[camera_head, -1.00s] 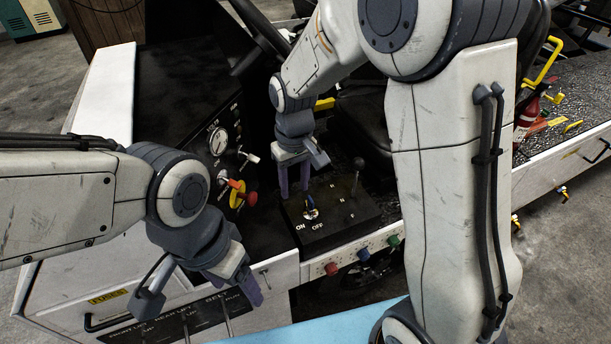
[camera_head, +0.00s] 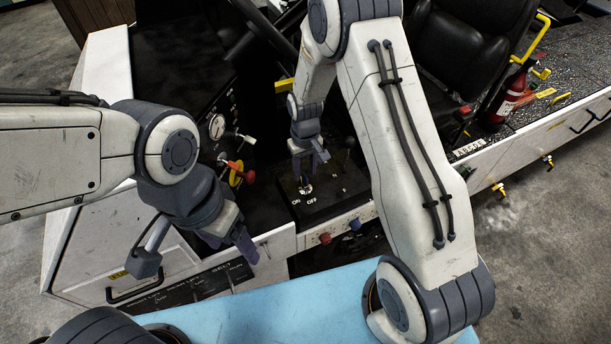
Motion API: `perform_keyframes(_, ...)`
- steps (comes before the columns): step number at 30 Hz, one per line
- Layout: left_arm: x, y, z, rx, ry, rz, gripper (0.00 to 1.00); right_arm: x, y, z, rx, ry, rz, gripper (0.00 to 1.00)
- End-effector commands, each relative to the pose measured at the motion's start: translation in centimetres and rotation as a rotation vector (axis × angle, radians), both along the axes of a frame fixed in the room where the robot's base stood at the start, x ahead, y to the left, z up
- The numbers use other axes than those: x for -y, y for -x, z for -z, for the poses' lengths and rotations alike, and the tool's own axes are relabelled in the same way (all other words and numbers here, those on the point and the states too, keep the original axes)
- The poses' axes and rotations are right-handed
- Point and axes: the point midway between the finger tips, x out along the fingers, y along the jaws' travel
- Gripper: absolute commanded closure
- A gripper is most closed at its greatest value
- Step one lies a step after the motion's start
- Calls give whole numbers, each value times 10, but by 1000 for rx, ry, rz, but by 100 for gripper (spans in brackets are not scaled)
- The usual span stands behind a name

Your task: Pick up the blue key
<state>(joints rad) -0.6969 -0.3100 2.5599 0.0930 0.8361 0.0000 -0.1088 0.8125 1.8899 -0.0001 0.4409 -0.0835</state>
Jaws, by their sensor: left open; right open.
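The blue key (camera_head: 305,186) is small and stands in the ON/OFF switch on the black control panel (camera_head: 327,204). Most of it is hidden by the fingers above it. My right gripper (camera_head: 305,174) is open and points down right over the key, with its fingers around or just above it; I cannot tell whether they touch it. My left gripper (camera_head: 196,258) is open and empty, low at the left, in front of the white front panel with the labelled levers.
A black shift lever (camera_head: 350,145) stands right of the key. A red button (camera_head: 324,238) and a blue button (camera_head: 355,224) sit on the white edge below. A seat (camera_head: 462,55) and fire extinguisher (camera_head: 508,95) are right.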

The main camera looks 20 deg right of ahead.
Motion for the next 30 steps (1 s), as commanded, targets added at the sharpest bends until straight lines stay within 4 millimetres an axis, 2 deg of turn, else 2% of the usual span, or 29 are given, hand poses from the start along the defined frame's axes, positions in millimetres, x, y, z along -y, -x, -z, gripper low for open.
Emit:
perform_keyframes(4, 0, 0, -6, 0, 0, 1, 27, 0, 0, 14, 0, 0, 0, 54)
perform_keyframes(12, 0, 0, -6, 0, 0, 1, 27, 0, -1, 17, 2, 0, 0, 54)
perform_keyframes(14, 0, 0, -6, 0, 0, 1, 27, 0, -1, 17, 2, 0, 0, 77)
perform_keyframes(15, 0, 0, -6, 0, 0, 1, 27, 0, -1, 17, 2, 0, 0, 92)
perform_keyframes(16, 0, 0, -6, 0, 0, 1, 27, 0, -1, 17, 2, 0, 0, 100)
perform_keyframes(30, 0, 0, -3, 0, 0, 1, 27, 0, -1, 13, 4, -1, 0, 100)
